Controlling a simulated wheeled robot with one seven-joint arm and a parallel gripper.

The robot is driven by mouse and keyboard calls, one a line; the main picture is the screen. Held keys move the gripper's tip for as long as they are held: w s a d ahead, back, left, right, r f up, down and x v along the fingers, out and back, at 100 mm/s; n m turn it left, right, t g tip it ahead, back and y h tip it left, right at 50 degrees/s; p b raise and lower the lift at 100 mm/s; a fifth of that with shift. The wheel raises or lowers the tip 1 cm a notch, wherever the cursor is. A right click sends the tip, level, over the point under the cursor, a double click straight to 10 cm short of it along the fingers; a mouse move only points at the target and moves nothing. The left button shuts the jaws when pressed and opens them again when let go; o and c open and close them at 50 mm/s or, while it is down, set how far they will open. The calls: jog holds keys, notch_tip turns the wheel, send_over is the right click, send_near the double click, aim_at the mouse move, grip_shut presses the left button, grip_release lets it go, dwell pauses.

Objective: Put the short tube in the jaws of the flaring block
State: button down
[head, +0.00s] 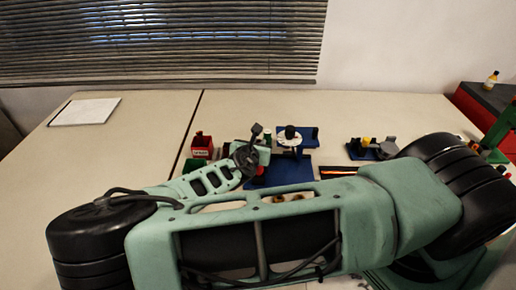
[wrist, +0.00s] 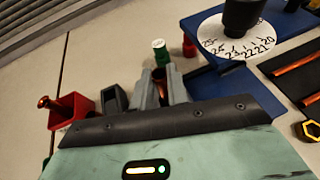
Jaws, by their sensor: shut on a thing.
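In the wrist view my gripper (wrist: 161,88) shows its grey fingers, shut on a small copper-brown piece (wrist: 160,76). It looks like the short tube, mostly hidden between the fingers. In the head view my arm hides the fingertips. I cannot tell for sure which part is the flaring block. A blue fixture (wrist: 245,90) lies just right of the fingers in the wrist view. A blue base with grey and yellow parts (head: 372,149) stands at the right in the head view.
A white numbered dial (wrist: 232,45) under a black knob stands beyond the blue fixture. A green, white-topped cylinder (wrist: 160,52) and a red piece (wrist: 189,47) stand ahead. A red bin (wrist: 72,112) is left. Copper tubes (wrist: 295,68) lie right. The table's left side is mostly clear.

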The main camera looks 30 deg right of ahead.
jog(key=shift+f, duration=1.1)
jog(key=shift+f, duration=0.1)
jog(key=shift+f, duration=0.15)
jog(key=c, duration=1.4)
grip_release()
jog(key=shift+o, duration=0.2)
jog(key=shift+r, duration=0.25)
